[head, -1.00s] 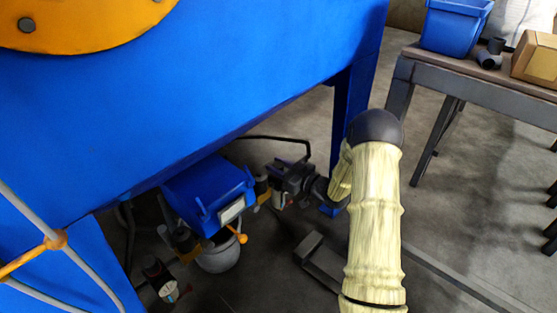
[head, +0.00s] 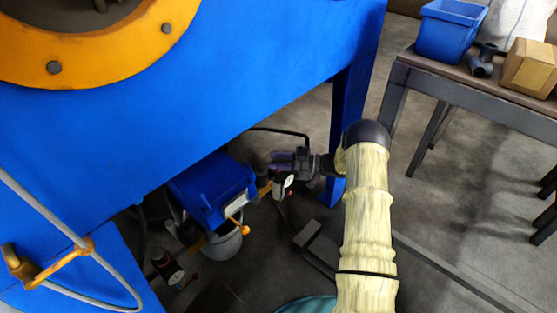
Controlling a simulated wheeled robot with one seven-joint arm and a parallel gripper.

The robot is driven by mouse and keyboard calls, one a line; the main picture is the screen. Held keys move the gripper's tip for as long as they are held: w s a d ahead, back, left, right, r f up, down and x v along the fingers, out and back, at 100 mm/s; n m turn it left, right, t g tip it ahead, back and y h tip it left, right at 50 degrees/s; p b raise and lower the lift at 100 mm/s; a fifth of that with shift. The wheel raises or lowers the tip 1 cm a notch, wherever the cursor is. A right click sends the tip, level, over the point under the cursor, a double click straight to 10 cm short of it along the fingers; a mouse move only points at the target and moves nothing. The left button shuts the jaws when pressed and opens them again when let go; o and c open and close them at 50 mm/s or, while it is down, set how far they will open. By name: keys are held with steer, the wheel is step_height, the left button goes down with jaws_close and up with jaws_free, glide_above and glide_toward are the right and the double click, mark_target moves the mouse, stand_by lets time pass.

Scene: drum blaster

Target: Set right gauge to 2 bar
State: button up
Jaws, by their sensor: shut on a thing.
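The right gauge (head: 289,181) is a small white dial under the blue machine. Its reading is too small to tell. It sits on a dark regulator (head: 284,160) with a purplish part on top. My gripper (head: 305,164) is dark and reaches in from the right, at the end of my pale yellow sleeved arm. It is shut on the right side of the regulator, seemingly its knob; the fingertips blend with the dark part, so the exact contact is unclear. A second gauge (head: 177,277) shows at the lower left.
A blue box (head: 208,190) with an orange-handled valve (head: 238,226) lies left of the regulator. A blue machine leg (head: 352,125) stands close behind my wrist. A dark floor frame (head: 318,248) lies below. A workbench (head: 470,95) stands at the right.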

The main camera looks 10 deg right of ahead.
mark_target(278, 159)
steer(key=shift+f, duration=0.15)
steer(key=o, duration=0.9)
steer(key=shift+o, duration=0.2)
step_height(278, 159, up, 10)
steer(key=p, duration=0.6)
